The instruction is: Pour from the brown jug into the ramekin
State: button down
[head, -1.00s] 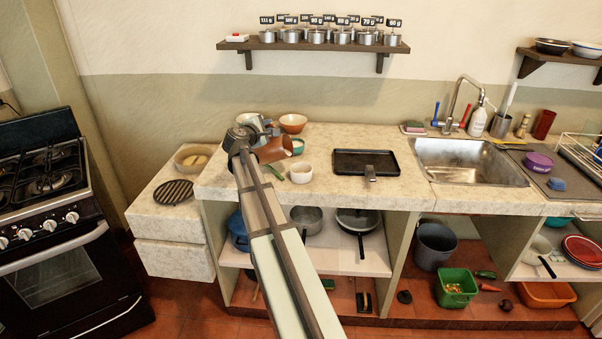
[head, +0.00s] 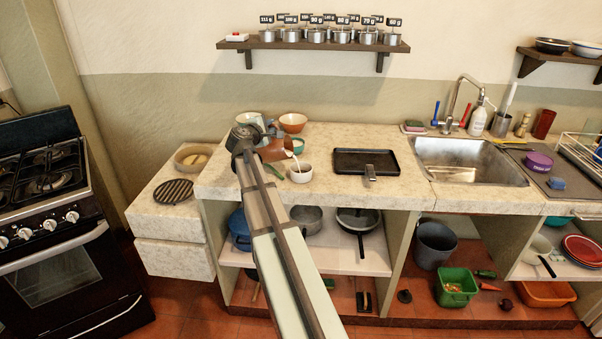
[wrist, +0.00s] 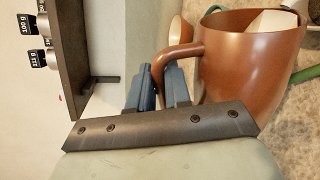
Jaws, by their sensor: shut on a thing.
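The brown jug (head: 274,152) is held tilted above the counter, its mouth toward the right. A thin white stream runs from its lip down toward the ramekin (head: 300,177), a small white cup on the counter just below and to the right. In the wrist view the brown jug (wrist: 247,65) fills the upper right, with something pale inside its mouth. My gripper (wrist: 162,82) is shut on the jug's handle. In the head view my gripper (head: 264,132) is partly hidden by my arm. The liquid level in the ramekin is too small to tell.
A green item (head: 274,171) lies left of the ramekin. A black griddle pan (head: 366,161) is to the right. Weights stand on the wall shelf (head: 314,45) above.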

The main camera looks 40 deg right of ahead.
jog(key=shift+s+d+r+m+p, duration=0.35)
jog(key=shift+s+d+m, duration=0.2)
jog(key=shift+s, duration=0.3)
dwell(1.6)
jog(key=shift+w, duration=0.1)
jog(key=w, duration=0.1)
jog(key=w+a+n, duration=0.2)
jog(key=shift+w+f, duration=0.1)
jog(key=shift+f, duration=0.2)
jog(key=shift+n+h, duration=0.25)
jog(key=shift+h, duration=0.05)
jog(key=shift+w+a+r+n+g+b, duration=0.2)
jog(key=shift+w+a+n+g+b, duration=0.1)
jog(key=shift+w+n+b, duration=0.15)
jog(key=shift+w+a+f+n+h, duration=0.1)
jog(key=shift+w+a+n+h, duration=0.3)
jog(key=shift+n, duration=0.45)
jog(key=w+a+f+n+h+b, duration=0.1)
jog(key=w+a+f+n+b, duration=0.1)
jog(key=w+a+f+n, duration=0.2)
jog(key=shift+w+a+f+n+g+h, duration=0.15)
jog(key=shift+w+f+n+g+h, duration=0.15)
jog(key=shift+w+f+n, duration=1.6)
jog(key=shift+s+r+n, duration=0.45)
jog(key=shift+s+n, duration=0.05)
